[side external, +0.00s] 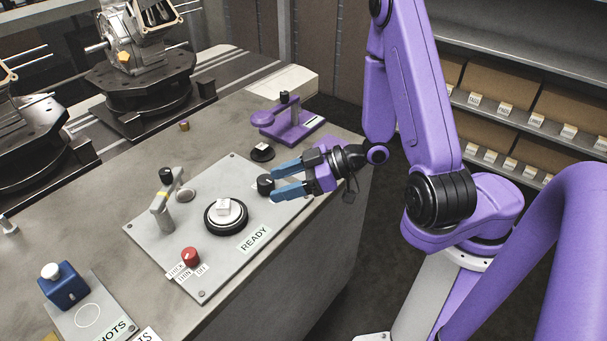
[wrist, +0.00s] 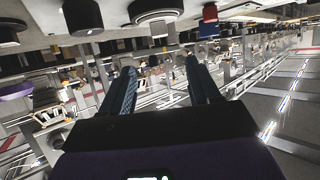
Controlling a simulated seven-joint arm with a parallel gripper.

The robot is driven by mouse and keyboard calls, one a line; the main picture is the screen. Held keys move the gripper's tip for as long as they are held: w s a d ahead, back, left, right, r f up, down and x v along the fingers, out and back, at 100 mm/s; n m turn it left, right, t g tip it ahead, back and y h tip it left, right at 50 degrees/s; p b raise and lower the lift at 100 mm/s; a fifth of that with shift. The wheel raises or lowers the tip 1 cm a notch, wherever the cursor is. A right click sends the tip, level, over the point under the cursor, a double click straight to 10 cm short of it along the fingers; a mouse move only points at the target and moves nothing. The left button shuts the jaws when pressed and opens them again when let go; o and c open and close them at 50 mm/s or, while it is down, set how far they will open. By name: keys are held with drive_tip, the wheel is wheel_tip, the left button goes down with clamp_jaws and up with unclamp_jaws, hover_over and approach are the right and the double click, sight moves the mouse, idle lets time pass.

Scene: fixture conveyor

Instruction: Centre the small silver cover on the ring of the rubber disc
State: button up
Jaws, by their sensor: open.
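In the side external view a black round disc (side external: 209,220) sits on the grey panel with a pale, blocky piece (side external: 228,208) on top. I cannot tell whether this is the rubber disc, or whether the pale piece is the silver cover. A flat silver round (side external: 186,195) lies behind it on the panel. In the wrist view nothing shows between the fingers (wrist: 160,68).
A grey post (side external: 163,213) with a black-capped arm and a red knob (side external: 190,257) stand on the panel. A purple stand (side external: 295,128) is at the back, a blue block (side external: 64,287) at the front left. Bare counter (side external: 120,185) lies left of the panel.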

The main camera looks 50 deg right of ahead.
drive_tip(key=shift+v, duration=2.15)
